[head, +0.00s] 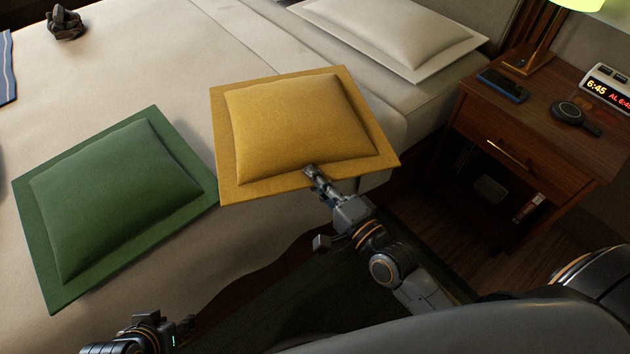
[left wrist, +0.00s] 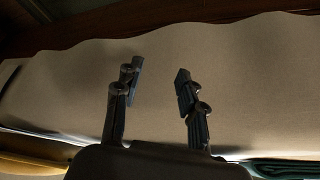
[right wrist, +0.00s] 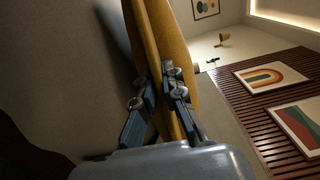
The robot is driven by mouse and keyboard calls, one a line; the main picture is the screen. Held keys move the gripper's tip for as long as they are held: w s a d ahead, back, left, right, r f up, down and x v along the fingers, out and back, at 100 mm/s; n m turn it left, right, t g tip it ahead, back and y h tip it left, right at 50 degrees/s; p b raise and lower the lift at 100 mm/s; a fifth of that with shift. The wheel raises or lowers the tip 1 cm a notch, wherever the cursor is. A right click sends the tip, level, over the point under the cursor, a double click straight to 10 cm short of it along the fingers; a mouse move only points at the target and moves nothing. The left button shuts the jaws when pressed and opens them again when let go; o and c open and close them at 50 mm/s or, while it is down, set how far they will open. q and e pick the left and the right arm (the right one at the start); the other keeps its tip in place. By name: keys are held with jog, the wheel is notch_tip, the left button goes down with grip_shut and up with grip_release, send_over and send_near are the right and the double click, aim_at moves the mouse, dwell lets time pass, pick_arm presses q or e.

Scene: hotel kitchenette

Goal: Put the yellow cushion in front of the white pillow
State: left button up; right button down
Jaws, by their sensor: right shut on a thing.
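The yellow cushion (head: 298,125) is held by its near edge in my right gripper (head: 315,180), over the near side of the bed. In the right wrist view, the fingers (right wrist: 160,95) pinch the border of the yellow cushion (right wrist: 152,45). The white pillow (head: 392,30) lies on the bed at the top right, apart from the yellow cushion. My left gripper shows only partly at the bottom left of the head view (head: 150,330). In the left wrist view, its fingers (left wrist: 160,85) stand apart with nothing between them.
A green cushion (head: 118,200) lies on the bed to the left. A nightstand (head: 545,130) with a lamp (head: 535,50), an alarm clock (head: 608,88), a phone (head: 503,85) and a dark round-headed object (head: 570,112) stands at the right. Bare bedding (head: 180,60) lies behind the cushions.

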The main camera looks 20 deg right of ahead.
dwell(0.3)
jog(key=c, duration=1.7)
grip_release()
jog(key=shift+o, duration=1.3)
jog(key=shift+r, duration=0.1)
